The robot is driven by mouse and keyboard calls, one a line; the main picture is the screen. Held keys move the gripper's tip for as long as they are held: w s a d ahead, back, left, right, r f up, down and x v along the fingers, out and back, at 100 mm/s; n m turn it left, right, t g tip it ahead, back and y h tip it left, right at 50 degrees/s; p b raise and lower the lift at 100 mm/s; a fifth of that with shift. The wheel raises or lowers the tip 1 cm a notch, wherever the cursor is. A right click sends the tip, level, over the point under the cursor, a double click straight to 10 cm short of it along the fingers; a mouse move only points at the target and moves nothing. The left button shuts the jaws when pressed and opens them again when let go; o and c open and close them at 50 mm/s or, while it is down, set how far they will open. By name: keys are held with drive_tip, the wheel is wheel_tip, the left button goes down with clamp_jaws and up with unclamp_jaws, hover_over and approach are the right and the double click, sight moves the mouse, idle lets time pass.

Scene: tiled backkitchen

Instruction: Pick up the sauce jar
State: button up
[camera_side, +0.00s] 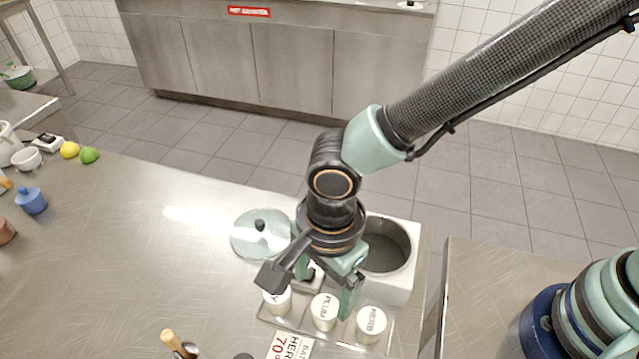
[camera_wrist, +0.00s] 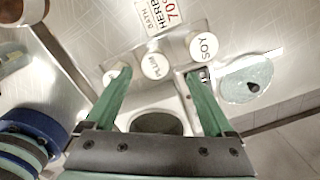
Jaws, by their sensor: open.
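Three white-lidded jars stand in a row on a tray (camera_side: 300,325): one lettered SOY (camera_wrist: 202,45), partly covered in the side view (camera_side: 277,300); one lettered PLUM (camera_side: 324,311); one lettered HERB (camera_side: 371,325). My gripper (camera_side: 325,286) is open and empty, pointing down above the row's back side. In the wrist view my fingertips (camera_wrist: 158,77) frame the PLUM jar (camera_wrist: 155,66). The left finger partly hides the HERB jar (camera_wrist: 117,74). I cannot tell the height gap. A card (camera_side: 289,347) reading HERB, 70 and BATH lies in front.
A white bath with a round well (camera_side: 400,287) stands behind the jars. A glass lid (camera_side: 252,243) lies left of it. A wooden-handled item (camera_side: 170,340) is at the front.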

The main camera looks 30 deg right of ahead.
sight(326, 306)
drive_tip(key=f, duration=0.5)
drive_tip(key=shift+s+d+f, duration=0.2)
drive_tip(key=shift+d, duration=0.05)
drive_tip(key=shift+f, duration=0.6)
drive_tip(key=shift+c, duration=0.3)
clamp_jaws()
